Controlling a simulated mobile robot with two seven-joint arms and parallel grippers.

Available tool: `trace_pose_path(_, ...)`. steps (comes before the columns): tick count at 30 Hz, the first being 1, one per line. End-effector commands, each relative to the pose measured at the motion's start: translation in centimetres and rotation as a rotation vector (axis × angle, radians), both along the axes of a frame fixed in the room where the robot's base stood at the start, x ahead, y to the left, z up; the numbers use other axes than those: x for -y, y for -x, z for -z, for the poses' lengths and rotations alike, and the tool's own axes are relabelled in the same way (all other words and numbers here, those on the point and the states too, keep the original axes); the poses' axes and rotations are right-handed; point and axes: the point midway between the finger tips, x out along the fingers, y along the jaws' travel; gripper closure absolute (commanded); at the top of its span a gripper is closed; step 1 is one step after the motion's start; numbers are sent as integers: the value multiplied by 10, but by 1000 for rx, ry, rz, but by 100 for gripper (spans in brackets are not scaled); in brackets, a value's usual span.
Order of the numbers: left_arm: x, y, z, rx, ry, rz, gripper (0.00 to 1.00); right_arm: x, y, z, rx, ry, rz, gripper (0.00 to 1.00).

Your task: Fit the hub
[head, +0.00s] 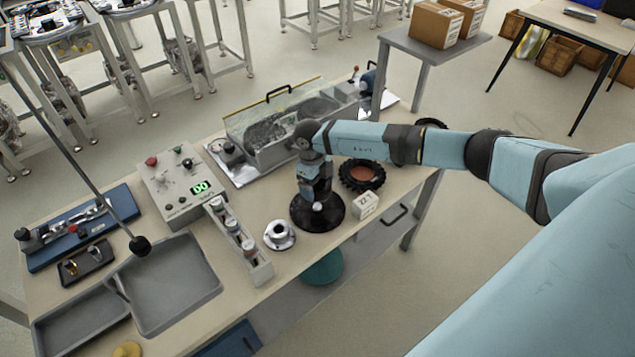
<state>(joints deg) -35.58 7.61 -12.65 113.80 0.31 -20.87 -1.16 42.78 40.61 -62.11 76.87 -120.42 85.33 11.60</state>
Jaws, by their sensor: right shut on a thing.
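A silvery flanged hub (280,236) stands on the bench, left of a round black disc (331,221). My right gripper (317,203) reaches down over the disc from the right. It is shut on a small pale part (317,207) with a rounded end, right above the disc's middle. The gripper hides most of this part, and I cannot tell whether it touches the disc. A black tyre with a red-brown rim (362,174) lies behind and to the right. My left gripper is out of view.
A small white box (365,206) stands close right of the disc. A narrow rack (240,243) and a control box (181,184) with a green display are to the left. A clear-sided tank (283,134) stands behind. Grey trays (178,282) lie front left, below a black-tipped rod (140,245).

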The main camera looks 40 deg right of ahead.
Motion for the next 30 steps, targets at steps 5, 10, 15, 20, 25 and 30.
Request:
trace_pose_path(5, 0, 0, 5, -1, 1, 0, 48, 0, -1, 4, -1, 0, -1, 58)
trace_pose_path(10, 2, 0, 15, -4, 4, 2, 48, 0, -1, 16, -1, 0, -1, 58)
trace_pose_path(15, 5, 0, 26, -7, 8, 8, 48, 0, -1, 32, -1, 0, -1, 58)
trace_pose_path(20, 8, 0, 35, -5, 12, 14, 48, 0, -1, 46, 0, 0, -1, 58)
trace_pose_path(25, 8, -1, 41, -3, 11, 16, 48, 0, -1, 55, -1, 0, -1, 58)
trace_pose_path(30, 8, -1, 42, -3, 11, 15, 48, 0, -1, 57, -1, 0, -2, 58)
